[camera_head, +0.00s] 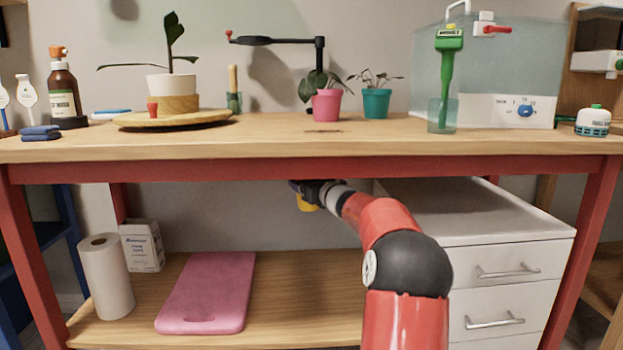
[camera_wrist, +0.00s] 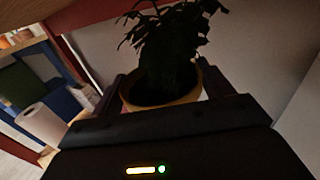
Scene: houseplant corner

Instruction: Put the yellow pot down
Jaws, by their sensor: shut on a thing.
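The yellow pot (camera_head: 307,203) shows in the head view just below the tabletop's red front rail, above the lower shelf. My gripper (camera_head: 308,188) is shut on it and holds it in the air under the table. In the wrist view the yellow pot (camera_wrist: 163,106) sits between my gripper's two fingers (camera_wrist: 165,92), with a dark leafy plant growing in it. In the head view its plant is hidden behind the rail and tabletop edge. The pot's underside is not clear in either view.
The lower shelf (camera_head: 290,290) holds a pink board (camera_head: 208,290), a paper roll (camera_head: 105,277) and a white box (camera_head: 142,246). White drawers (camera_head: 500,255) stand at right. The tabletop (camera_head: 300,145) carries a pink pot (camera_head: 326,106), a teal pot (camera_head: 376,104) and a round wooden board (camera_head: 205,121).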

